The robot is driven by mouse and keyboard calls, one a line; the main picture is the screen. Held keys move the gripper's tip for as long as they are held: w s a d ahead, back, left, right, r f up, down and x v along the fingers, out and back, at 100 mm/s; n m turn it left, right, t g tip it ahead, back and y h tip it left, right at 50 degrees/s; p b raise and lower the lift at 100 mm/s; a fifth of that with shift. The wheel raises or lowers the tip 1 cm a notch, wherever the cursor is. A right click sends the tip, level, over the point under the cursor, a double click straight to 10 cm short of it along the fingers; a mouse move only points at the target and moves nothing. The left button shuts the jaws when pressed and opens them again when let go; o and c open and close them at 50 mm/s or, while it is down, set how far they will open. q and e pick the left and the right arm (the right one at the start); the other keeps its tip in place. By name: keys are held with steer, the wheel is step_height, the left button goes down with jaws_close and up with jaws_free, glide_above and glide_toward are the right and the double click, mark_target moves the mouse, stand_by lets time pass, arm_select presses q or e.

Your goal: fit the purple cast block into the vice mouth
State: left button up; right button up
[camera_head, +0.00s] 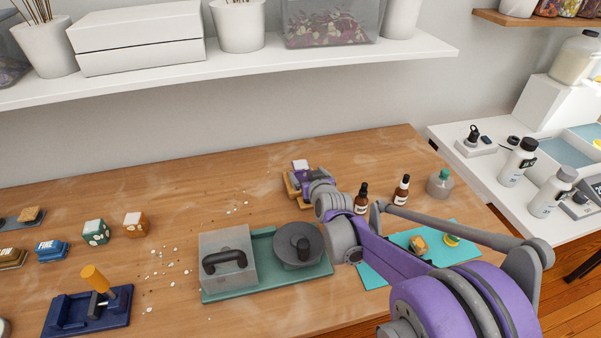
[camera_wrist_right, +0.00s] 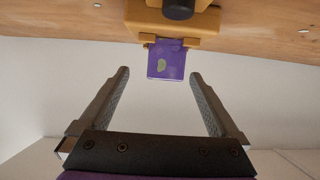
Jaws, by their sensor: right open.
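The purple cast block (camera_wrist_right: 165,62), with a pale greenish spot on its face, sticks out from between the jaws of the yellow-orange vice (camera_wrist_right: 150,22) in the right wrist view. Its inner end is hidden, so I cannot tell how deep it sits. My right gripper (camera_wrist_right: 160,73) is open and empty, its fingers apart on either side of the block's line and not touching it. In the head view the vice (camera_head: 291,188) stands near the table's back edge, partly hidden by my right wrist, with a small white-topped block (camera_head: 300,164) at it. My left gripper is not in view.
Brown bottles (camera_head: 402,190) and a flask (camera_head: 440,183) stand to the right. Cubes (camera_head: 96,232) and a blue fixture (camera_head: 68,318) are at left. A shelf (camera_head: 240,62) hangs above.

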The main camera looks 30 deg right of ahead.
mark_target(303, 171)
steer(key=x, duration=0.5)
steer(key=shift+w+a+r+b, duration=0.2)
steer(key=shift+w+a+b, duration=0.05)
steer(key=shift+w+b, duration=0.1)
steer(key=shift+s, duration=0.1)
jaws_close()
